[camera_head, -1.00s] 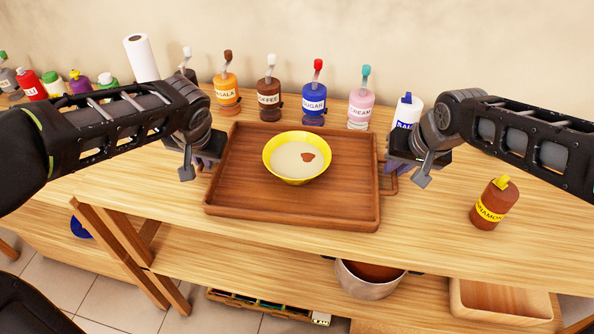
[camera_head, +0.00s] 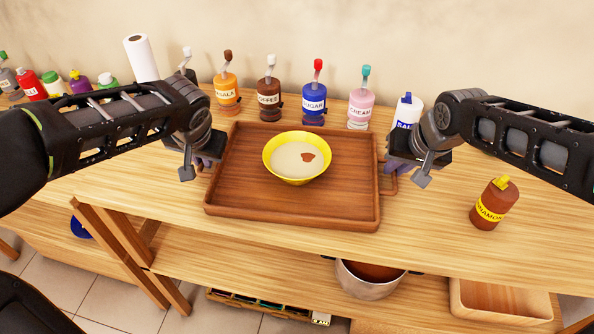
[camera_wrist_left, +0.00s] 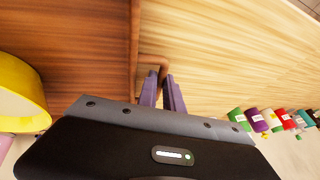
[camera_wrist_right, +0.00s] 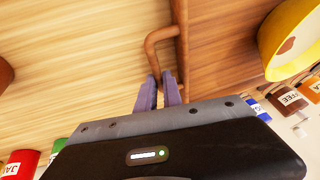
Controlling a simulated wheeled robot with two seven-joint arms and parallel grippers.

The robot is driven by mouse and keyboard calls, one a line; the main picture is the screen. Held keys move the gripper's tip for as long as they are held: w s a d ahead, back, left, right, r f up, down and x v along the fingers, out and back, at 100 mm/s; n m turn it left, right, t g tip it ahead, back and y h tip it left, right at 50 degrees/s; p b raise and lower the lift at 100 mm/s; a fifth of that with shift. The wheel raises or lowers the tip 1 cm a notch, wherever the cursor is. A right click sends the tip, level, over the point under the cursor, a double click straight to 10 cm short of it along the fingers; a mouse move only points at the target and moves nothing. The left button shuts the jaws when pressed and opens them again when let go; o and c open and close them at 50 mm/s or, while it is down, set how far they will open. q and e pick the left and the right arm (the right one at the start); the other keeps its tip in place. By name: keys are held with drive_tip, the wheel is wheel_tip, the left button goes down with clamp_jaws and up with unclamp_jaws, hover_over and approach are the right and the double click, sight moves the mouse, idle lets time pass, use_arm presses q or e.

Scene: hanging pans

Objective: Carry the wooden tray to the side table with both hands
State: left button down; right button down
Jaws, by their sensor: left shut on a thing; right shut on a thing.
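The wooden tray (camera_head: 285,205) rests on the wooden table, with a yellow bowl (camera_head: 297,158) of pale contents and a brown piece standing in it. My left gripper (camera_head: 207,164) is at the tray's left side; in the left wrist view its purple fingers (camera_wrist_left: 162,90) are shut on the left handle (camera_wrist_left: 152,64), which they partly hide. My right gripper (camera_head: 392,168) is at the right side; in the right wrist view its fingers (camera_wrist_right: 164,90) are shut on the right handle (camera_wrist_right: 152,46). The tray looks level.
Pump bottles, including a blue sugar one (camera_head: 314,100), line the table's back behind the tray. A cinnamon bottle (camera_head: 493,204) stands at right. A pot (camera_head: 368,280) and a wooden box (camera_head: 500,300) sit on the lower shelf. Another lower wooden surface (camera_head: 50,235) is at left.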

use_arm(q)
drive_tip(key=shift+r, duration=0.15)
use_arm(e)
drive_tip(key=shift+r, duration=0.15)
